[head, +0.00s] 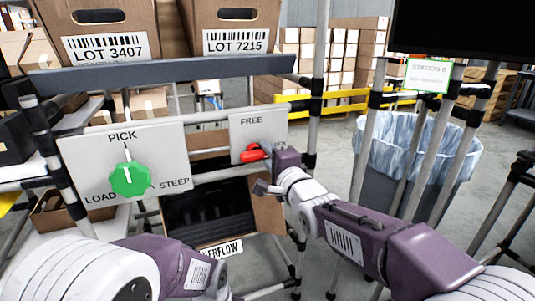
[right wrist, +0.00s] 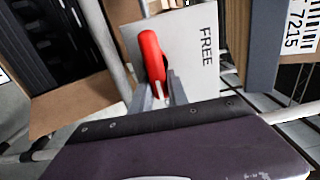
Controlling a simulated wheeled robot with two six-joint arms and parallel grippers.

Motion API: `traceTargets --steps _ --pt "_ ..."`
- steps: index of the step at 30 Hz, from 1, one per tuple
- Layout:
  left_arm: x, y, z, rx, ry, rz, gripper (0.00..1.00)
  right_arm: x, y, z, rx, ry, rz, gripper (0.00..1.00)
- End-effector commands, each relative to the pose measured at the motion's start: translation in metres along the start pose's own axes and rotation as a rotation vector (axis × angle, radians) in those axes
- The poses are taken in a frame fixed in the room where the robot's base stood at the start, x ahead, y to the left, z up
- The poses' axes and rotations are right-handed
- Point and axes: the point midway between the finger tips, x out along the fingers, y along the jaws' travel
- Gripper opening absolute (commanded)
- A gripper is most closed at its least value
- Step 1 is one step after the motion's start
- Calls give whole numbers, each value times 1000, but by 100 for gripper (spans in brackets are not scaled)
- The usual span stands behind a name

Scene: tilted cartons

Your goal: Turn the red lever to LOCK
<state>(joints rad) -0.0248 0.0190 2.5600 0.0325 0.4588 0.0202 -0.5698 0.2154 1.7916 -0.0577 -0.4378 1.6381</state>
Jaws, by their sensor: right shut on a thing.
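The red lever (head: 251,155) is on a pale panel (head: 245,126) marked FREE, to the right of the green dial. In the head view it lies roughly sideways, below the word FREE. My right gripper (head: 268,153) reaches it from the right. In the right wrist view the red lever (right wrist: 152,55) stands between the two grey fingers of the right gripper (right wrist: 161,88), which is shut on it. No LOCK marking shows; part of the panel is behind the gripper. My left arm enters at the lower left, but its gripper is not visible.
A green dial (head: 130,180) sits on a panel marked PICK, LOAD and STEEP. Two cartons (head: 100,20) stand on the shelf above. A dark-filled carton (head: 215,205) lies below the lever. A lined bin (head: 415,150) and metal posts stand to the right.

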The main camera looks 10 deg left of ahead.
Motion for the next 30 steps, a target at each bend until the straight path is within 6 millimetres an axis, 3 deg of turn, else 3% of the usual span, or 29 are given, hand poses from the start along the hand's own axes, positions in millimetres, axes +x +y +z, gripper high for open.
traceTargets --steps 2,3,5,17,30 --pt "0 0 0 0 0 0 39 0 2 0 3 0 5 0" --pt "0 0 0 0 0 0 39 0 2 0 3 0 5 28" --pt "0 0 0 0 0 0 39 0 2 0 3 0 5 42" --pt "-4 0 0 0 0 0 39 -8 -2 0 1 0 1 42" --pt "-26 0 -3 0 0 0 39 -83 -2 0 1 1 2 42"
